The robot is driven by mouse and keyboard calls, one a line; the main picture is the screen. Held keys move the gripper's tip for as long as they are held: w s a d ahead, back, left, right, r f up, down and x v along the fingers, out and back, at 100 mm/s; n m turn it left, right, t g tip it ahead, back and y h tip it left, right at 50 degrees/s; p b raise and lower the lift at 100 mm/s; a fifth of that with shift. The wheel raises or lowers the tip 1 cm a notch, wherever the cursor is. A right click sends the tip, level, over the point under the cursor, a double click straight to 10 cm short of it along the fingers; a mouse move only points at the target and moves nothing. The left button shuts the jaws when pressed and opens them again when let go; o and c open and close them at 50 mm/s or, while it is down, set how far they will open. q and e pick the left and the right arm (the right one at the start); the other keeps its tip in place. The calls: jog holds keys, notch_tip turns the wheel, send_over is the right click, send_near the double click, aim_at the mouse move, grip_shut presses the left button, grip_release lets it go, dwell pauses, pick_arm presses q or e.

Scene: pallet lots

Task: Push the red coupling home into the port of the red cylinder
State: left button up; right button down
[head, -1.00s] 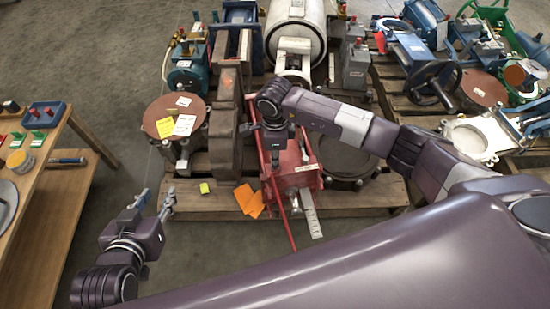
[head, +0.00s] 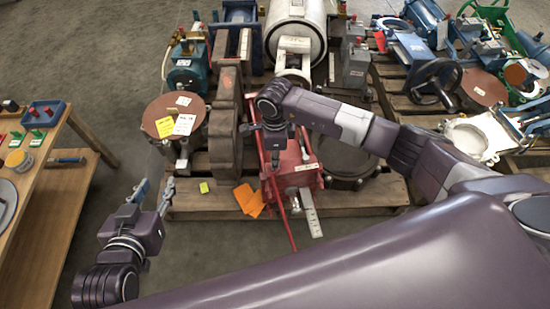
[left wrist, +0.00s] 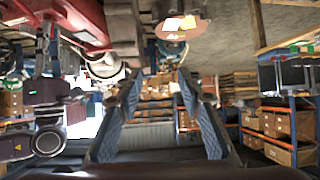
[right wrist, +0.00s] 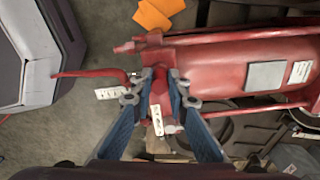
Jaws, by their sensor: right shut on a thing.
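The red cylinder (head: 299,182) lies on the pallet below my right arm. It fills the upper right of the right wrist view (right wrist: 235,70). My right gripper (right wrist: 161,80) is at the cylinder's near end, shut on the red coupling (right wrist: 159,96), which shows between the fingers. In the head view the right gripper (head: 275,158) is partly hidden by its own wrist. The port is hidden by the fingers, and I cannot tell how deep the coupling sits. My left gripper (head: 155,190) is open and empty, left of the pallet; its fingers (left wrist: 158,88) stand apart.
A red rod or hose (right wrist: 85,74) sticks out beside the right gripper. Orange cards (head: 248,201) lie on the pallet (head: 345,200). A brown flanged disc (head: 172,112) stands left of the cylinder. A wooden table (head: 55,205) is at the left. Floor between table and pallet is clear.

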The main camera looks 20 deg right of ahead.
jog(key=shift+f, duration=0.15)
dwell(0.3)
jog(key=c, duration=1.8)
grip_release()
notch_tip(320, 180, up, 12)
